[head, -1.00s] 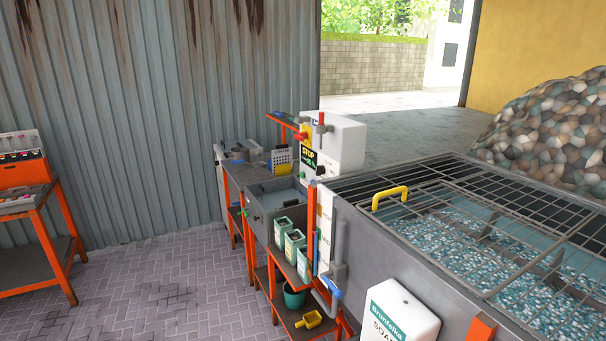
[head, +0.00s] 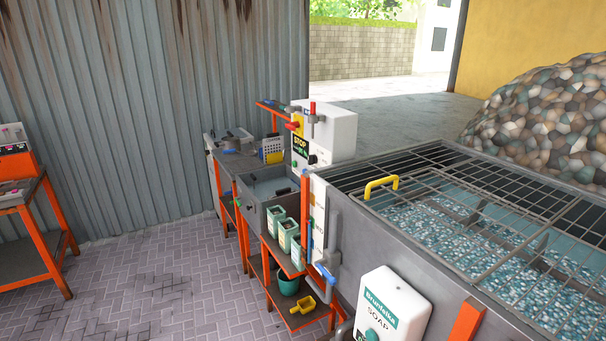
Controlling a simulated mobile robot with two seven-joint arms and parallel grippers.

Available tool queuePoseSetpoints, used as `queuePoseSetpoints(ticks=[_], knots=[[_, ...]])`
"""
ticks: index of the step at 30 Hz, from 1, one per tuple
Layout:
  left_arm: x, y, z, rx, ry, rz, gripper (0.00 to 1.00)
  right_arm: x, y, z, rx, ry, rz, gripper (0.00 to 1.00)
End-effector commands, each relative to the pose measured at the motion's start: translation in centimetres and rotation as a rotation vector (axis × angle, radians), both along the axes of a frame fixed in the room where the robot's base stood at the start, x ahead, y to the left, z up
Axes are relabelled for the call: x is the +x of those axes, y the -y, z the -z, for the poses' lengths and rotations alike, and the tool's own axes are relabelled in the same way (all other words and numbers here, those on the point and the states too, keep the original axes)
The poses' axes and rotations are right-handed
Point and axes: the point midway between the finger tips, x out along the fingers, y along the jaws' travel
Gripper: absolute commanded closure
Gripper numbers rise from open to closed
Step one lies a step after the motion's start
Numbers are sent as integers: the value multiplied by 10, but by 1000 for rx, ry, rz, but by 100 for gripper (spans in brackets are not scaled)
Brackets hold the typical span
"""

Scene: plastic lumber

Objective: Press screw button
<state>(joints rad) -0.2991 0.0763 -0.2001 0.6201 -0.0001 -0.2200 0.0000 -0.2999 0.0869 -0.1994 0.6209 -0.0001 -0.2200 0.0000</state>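A white control box (head: 335,136) stands at the back left corner of the large grey tank. Its left face carries a black STOP label (head: 300,142), a red and yellow button or switch (head: 294,125) and a small dark round control (head: 313,159). A button marked for the screw cannot be made out at this size. Neither of my grippers is in view, and nothing touches the box.
The grey tank (head: 400,237) with a mesh lid and yellow handle (head: 381,186) fills the right. A soap dispenser (head: 390,308) is on its near side. Orange-framed tables with green containers (head: 289,234) stand beside it. The brick floor (head: 150,290) at left is open.

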Motion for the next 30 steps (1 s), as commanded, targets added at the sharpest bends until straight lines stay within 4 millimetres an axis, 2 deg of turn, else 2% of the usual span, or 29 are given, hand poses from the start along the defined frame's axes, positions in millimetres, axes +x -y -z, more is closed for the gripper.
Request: queuePoseSetpoints(ticks=[1, 6, 30], knots=[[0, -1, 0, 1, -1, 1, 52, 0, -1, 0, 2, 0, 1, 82], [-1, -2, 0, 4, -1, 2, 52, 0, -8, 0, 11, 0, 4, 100], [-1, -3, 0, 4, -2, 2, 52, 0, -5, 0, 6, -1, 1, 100]])
